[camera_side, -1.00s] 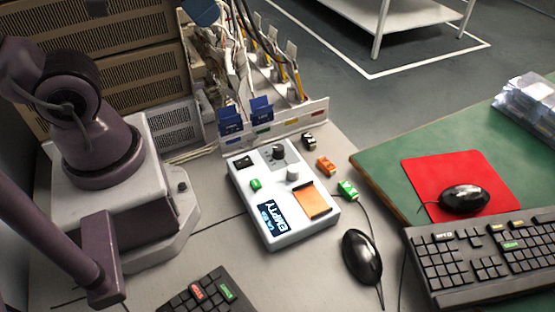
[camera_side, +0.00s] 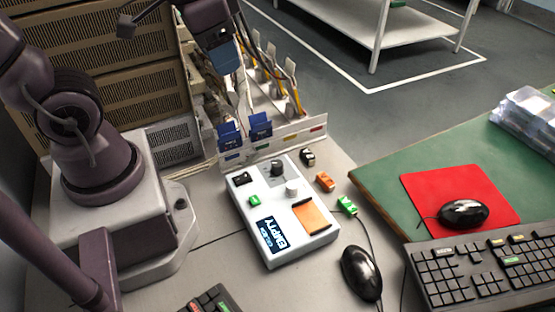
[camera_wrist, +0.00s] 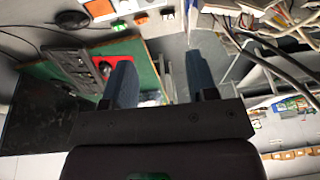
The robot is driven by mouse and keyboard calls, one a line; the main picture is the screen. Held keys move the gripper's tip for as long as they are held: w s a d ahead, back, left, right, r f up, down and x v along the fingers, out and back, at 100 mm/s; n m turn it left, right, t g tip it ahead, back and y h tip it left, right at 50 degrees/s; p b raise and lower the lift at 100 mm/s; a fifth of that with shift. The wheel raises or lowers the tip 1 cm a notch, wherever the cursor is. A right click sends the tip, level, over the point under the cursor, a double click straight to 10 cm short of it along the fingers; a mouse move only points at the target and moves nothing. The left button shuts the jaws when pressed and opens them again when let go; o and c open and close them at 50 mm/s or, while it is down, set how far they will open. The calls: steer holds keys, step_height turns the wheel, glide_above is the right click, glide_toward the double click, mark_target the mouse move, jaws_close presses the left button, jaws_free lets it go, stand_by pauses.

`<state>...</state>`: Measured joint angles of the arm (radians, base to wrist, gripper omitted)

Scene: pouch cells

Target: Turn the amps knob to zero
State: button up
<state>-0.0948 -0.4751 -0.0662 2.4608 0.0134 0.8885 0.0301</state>
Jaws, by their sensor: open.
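A white control box (camera_side: 314,242) stands on the grey bench in the side view. It carries a black round knob (camera_side: 278,168), a smaller white knob (camera_side: 292,188), a green button (camera_side: 254,201), a black switch (camera_side: 242,179) and an orange pad (camera_side: 312,216). Its display (camera_side: 272,236) reads EMPTY. Knob labels are too small to read, so I cannot tell which knob is amps. My gripper (camera_side: 226,66) is above and behind the box, apart from it. In the wrist view its two blue fingers (camera_wrist: 162,72) are spread, with nothing between them.
A connector rail (camera_side: 283,142) with blue clips and wires stands just behind the box. Small coloured connectors (camera_side: 325,181) and a black mouse (camera_side: 361,273) lie to its right. A red mat (camera_side: 440,180) and keyboard (camera_side: 480,258) lie farther right.

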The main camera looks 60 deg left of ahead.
mark_target(277, 163)
steer(key=w+d+f+m+g, duration=0.1)
steer(key=w+f+m+g, duration=0.1)
steer(key=w+f+m, duration=0.55)
steer(key=w+f+m+g, duration=0.15)
steer(key=f+m, duration=0.35)
steer(key=m, duration=0.6)
steer(key=shift+t+h, duration=0.25)
steer(key=shift+h, duration=0.05)
steer(key=f, duration=1.3)
steer(key=shift+d+f, duration=0.1)
steer(key=shift+d, duration=0.1)
steer(key=c, duration=0.9)
steer(key=shift+c, duration=0.2)
